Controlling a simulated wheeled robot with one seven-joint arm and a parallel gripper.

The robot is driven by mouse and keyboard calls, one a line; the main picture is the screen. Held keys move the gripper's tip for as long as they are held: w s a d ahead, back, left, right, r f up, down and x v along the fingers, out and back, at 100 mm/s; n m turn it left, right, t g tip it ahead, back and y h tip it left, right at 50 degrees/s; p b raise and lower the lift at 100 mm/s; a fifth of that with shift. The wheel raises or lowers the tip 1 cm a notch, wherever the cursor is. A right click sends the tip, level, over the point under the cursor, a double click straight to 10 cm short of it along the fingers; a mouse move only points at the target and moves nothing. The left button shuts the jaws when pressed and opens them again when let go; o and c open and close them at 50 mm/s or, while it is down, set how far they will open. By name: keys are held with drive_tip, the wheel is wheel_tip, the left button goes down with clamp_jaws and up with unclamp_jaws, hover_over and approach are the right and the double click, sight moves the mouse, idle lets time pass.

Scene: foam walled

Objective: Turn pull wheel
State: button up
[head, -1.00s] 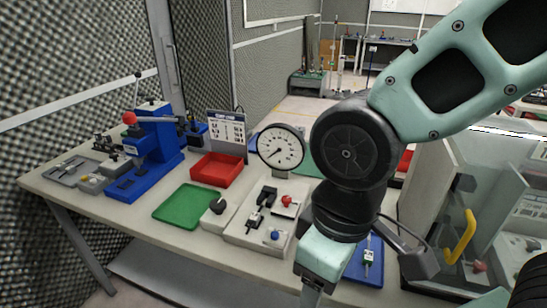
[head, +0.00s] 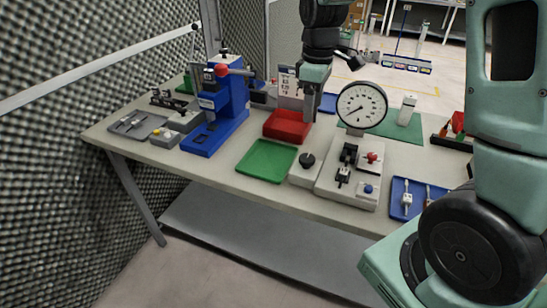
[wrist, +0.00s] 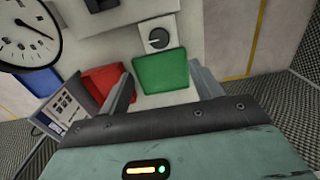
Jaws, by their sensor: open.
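The likely pull wheel is a round black knob (head: 307,160) on a low light-grey block at the left end of the gauge fixture (head: 345,185). The knob (wrist: 158,39) also shows in the wrist view, beyond the fingertips, with a pale line across its face. A round white dial gauge (head: 361,106) stands behind the fixture. My gripper (head: 310,112) is open and empty, above and behind the knob, beside the red tray. In the wrist view its two fingers (wrist: 162,76) stand apart, with the green tray between them.
A green tray (head: 267,160) lies left of the knob and a red tray (head: 288,126) behind it. A blue press (head: 220,110) with a red-tipped lever stands further left. A printed sign (head: 289,90) stands behind my gripper. A blue tray (head: 414,198) is at right.

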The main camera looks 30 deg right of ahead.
sight(307, 157)
wheel_tip(307, 157, down, 17)
drive_tip(key=shift+w+f+p, duration=0.1)
drive_tip(key=shift+f+p, duration=0.05)
drive_tip(key=shift+p, duration=0.8)
drive_tip(key=c, duration=1)
